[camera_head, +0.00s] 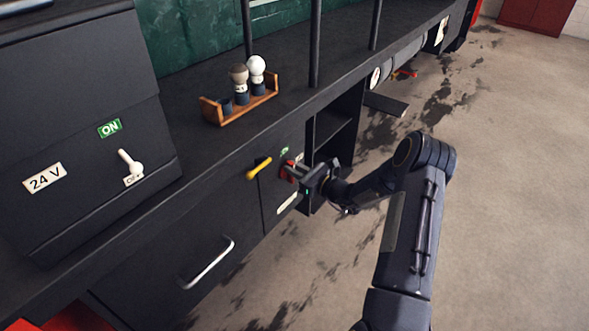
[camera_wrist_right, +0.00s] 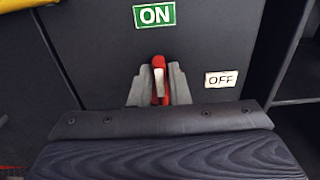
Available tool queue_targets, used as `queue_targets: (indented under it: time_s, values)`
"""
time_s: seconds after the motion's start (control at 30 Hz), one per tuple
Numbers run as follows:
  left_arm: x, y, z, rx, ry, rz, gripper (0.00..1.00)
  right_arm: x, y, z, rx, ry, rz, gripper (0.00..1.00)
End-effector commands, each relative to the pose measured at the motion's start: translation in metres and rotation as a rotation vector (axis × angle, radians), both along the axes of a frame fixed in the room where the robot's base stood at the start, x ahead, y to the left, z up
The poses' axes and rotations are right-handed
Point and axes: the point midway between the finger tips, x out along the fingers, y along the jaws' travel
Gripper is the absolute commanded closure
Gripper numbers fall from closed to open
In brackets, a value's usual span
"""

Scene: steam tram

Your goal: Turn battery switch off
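A red switch handle (camera_wrist_right: 160,82) is on the dark cabinet front, below a green ON label (camera_wrist_right: 154,15) and left of a white OFF label (camera_wrist_right: 221,79) in the right wrist view. The handle points up toward ON. My right gripper (camera_wrist_right: 159,88) has a grey finger on each side of the handle and looks closed on it. In the head view the right gripper (camera_head: 294,172) reaches the same red handle from the right and hides part of it. My left gripper is not in view.
A yellow handle (camera_head: 259,168) sits just left of the red one. A 24 V box (camera_head: 88,150) with a white lever (camera_head: 130,163) and ON and OFF labels stands at left. A wooden rack (camera_head: 240,110) with small figures sits on the ledge. Open floor lies at right.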

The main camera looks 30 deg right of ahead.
Motion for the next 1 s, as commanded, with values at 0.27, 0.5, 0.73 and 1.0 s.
queue_targets:
  time_s: [0.27,0.5,0.73,1.0]
  values:
    - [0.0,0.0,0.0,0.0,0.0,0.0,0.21,0.0,0.0,0.0,0.001,0.0,0.0,1.0]
    - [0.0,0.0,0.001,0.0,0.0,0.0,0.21,0.0,-0.001,0.001,0.04,0.016,0.0,1.0]
    - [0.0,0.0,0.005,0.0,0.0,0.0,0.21,0.002,-0.005,0.0,0.164,0.068,-0.001,1.0]
    - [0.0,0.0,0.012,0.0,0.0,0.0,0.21,0.004,-0.011,-0.001,0.391,0.161,-0.002,1.0]
